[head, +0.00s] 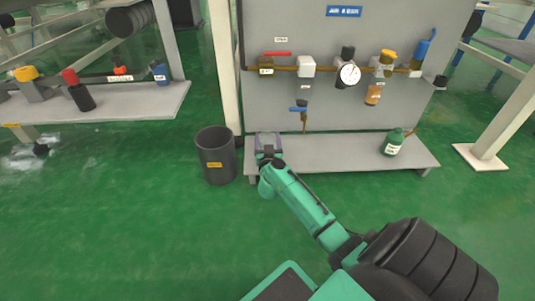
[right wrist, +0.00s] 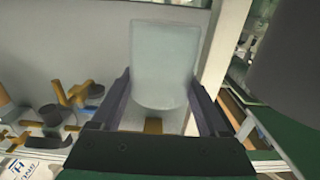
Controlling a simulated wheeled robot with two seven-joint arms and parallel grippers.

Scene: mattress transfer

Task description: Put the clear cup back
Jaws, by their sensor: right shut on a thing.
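The clear cup (right wrist: 165,62) is a pale, frosted, see-through tumbler between the two dark fingers of my right gripper (right wrist: 158,88), which is shut on it. In the head view my right gripper (head: 268,139) reaches forward to the left end of the low grey shelf (head: 315,152), below the panel. There the cup is small and mostly merges with the gripper. I cannot tell whether it touches the shelf or hangs above it. My left gripper is not in view.
A dark bin (head: 216,157) stands on the floor just left of the gripper. A green bottle (head: 393,143) stands at the shelf's right end. The grey panel (head: 310,105) with valves and a gauge (head: 349,74) rises behind. The shelf's middle is clear.

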